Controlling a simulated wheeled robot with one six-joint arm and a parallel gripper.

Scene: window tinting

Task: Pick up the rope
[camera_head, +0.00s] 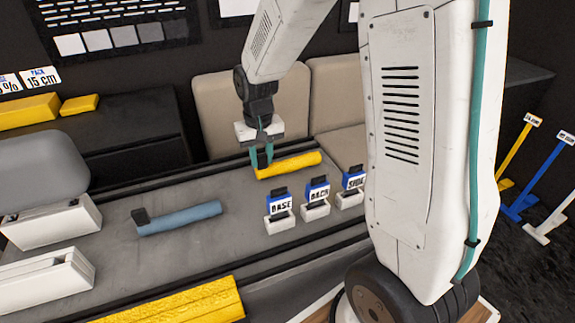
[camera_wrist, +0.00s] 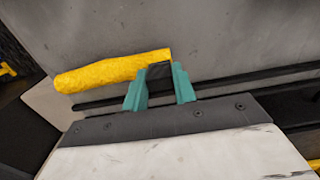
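Nothing in view clearly looks like a rope. A yellow roll (camera_head: 290,165) with a rough surface and a black tab at one end is at the back middle of the grey table. It also shows in the wrist view (camera_wrist: 110,72). My gripper (camera_head: 262,157) has its two teal fingers on either side of the black tab, with no gap seen in the wrist view (camera_wrist: 160,80); it looks shut on the tab. Whether the roll is clear of the table is hard to tell. A blue roll (camera_head: 185,217) with a black tab lies apart at the left.
Labelled white-and-blue blocks stand on the table: BASE (camera_head: 280,206), BACK (camera_head: 316,199) and SIDE (camera_head: 350,190). A long yellow piece (camera_head: 175,303) lies at the front edge. White boxes (camera_head: 50,222) sit at the left, and beige seats (camera_head: 235,110) stand behind the table.

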